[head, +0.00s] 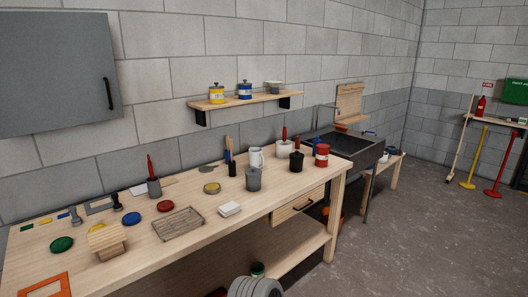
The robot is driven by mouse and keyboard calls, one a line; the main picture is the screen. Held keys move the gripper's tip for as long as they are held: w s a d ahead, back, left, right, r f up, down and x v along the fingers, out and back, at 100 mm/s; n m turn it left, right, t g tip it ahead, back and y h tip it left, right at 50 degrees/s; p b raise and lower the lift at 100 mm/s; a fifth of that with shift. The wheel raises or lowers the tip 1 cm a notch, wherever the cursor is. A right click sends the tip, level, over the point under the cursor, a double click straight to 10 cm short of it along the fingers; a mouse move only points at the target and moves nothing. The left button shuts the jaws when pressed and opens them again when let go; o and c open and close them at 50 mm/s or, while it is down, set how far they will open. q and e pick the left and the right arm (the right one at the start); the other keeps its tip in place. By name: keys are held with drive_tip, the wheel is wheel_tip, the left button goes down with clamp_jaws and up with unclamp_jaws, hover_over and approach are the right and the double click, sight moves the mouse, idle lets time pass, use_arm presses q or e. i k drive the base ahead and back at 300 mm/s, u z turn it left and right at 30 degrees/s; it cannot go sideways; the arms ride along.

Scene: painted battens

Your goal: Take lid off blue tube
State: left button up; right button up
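A blue tin (245,90) with a pale band and a dark knobbed top stands upright on the wall shelf, between a yellow tin (216,94) and a grey pot (274,87). It is the only clearly blue container I can make out; nothing is plainly a tube. Neither of my grippers is in view.
The shelf (240,103) is above the workbench (150,265). The bench holds a wire tray (178,224), a grey cup (253,179), a white jug (256,158) and a red tin (321,155). A dark sink (345,145) adjoins its right end. Open floor lies right.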

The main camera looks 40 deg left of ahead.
sight(316, 141)
drive_tip(key=u, duration=1.75)
drive_tip(key=i, duration=1)
drive_tip(key=z, duration=0.6)
drive_tip(key=i, duration=0.6)
drive_tip(key=z, duration=0.5)
